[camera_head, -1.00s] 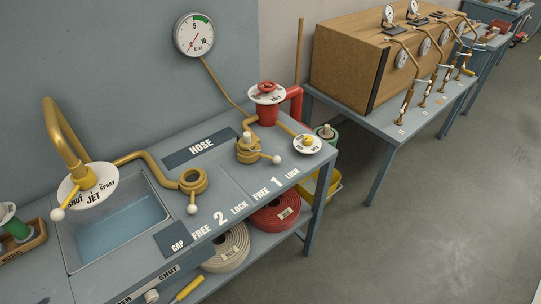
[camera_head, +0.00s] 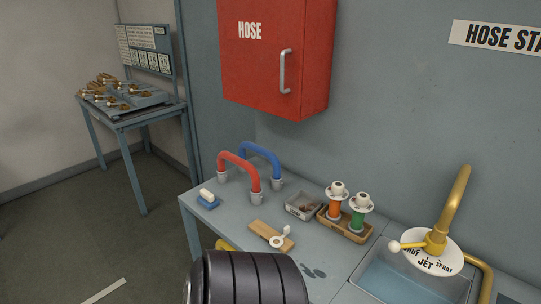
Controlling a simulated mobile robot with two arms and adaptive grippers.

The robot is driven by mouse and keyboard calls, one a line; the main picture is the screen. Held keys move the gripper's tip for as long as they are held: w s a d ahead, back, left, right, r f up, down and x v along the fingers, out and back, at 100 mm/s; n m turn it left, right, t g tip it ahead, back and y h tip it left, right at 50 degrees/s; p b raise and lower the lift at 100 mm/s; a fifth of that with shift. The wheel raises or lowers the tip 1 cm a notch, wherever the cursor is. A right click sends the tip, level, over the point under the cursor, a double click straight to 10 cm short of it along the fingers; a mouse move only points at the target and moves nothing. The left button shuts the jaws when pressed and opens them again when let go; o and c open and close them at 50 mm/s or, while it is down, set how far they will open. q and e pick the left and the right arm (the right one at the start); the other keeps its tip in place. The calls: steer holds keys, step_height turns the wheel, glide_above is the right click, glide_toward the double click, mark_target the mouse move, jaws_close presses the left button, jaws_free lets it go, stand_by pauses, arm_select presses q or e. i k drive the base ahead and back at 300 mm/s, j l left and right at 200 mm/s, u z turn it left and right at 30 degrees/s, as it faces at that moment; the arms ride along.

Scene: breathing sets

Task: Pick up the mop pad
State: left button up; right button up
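I cannot clearly make out a mop pad in the head view. A small blue block with a white top (camera_head: 208,199) lies at the left end of the grey bench (camera_head: 300,260); I cannot tell whether it is the pad. A yellow item (camera_head: 226,244) is partly hidden at the bench's front edge. Neither gripper is in view.
Red (camera_head: 240,163) and blue (camera_head: 262,152) curved pipes stand on the bench. A wooden block with a white fitting (camera_head: 270,235), a small grey tray (camera_head: 303,207) and a rack of orange and green nozzles (camera_head: 345,226) lie right. A sink (camera_head: 400,280) follows.

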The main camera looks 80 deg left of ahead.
mark_target(207, 198)
steer(key=u, duration=3.05)
